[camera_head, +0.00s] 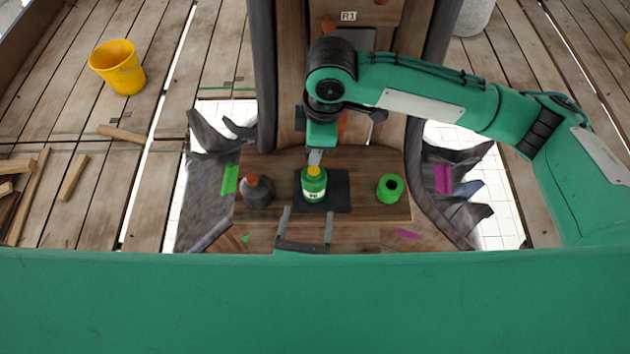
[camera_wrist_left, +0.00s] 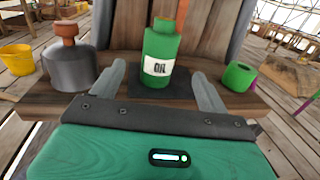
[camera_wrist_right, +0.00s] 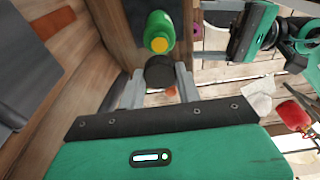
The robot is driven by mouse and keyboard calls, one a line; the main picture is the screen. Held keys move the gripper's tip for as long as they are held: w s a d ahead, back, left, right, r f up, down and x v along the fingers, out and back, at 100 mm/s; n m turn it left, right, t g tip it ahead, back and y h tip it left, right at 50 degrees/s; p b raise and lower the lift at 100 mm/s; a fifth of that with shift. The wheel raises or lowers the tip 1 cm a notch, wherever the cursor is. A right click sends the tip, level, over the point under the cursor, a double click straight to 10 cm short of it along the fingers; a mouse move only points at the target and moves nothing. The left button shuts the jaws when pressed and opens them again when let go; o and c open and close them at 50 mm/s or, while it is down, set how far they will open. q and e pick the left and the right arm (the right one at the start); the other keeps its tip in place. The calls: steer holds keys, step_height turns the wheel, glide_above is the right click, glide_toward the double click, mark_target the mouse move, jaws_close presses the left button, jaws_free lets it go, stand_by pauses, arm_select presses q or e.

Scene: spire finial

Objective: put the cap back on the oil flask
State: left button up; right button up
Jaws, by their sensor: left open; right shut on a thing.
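The oil flask (camera_head: 314,188) is green with a yellow top and stands upright on a dark mat (camera_head: 341,192). Its OIL label (camera_wrist_left: 158,69) faces the left wrist camera. My right gripper (camera_head: 315,157) is just above and behind the flask top. In the right wrist view it is shut on a dark round piece, which looks like the cap (camera_wrist_right: 160,73), close to the yellow top of the flask (camera_wrist_right: 160,44). I cannot tell whether they touch. My left gripper (camera_head: 307,228) is open and empty, in front of the flask, its fingers spread either side, apart from it.
A grey bottle with a brown stopper (camera_head: 257,191) stands left of the flask on the wooden ledge (camera_head: 362,212). A green roll (camera_head: 389,187) lies to the right. A yellow bucket (camera_head: 118,68) and wood pieces are on the deck at left. A wooden upright rises behind the flask.

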mark_target(314, 171)
arm_select(q)
steer(key=w, duration=0.4)
steer(key=w+d, duration=0.1)
steer(key=w, duration=0.3)
steer(key=w+d, duration=0.1)
steer(key=w, duration=0.2)
steer(key=shift+w, duration=0.4)
steer(key=c, duration=1.5)
steer(key=shift+o, duration=0.2)
arm_select(e)
steer(key=shift+f, duration=2.45)
steer(key=shift+s+f, duration=0.1)
steer(key=shift+f, duration=0.8)
steer(key=shift+f, duration=0.55)
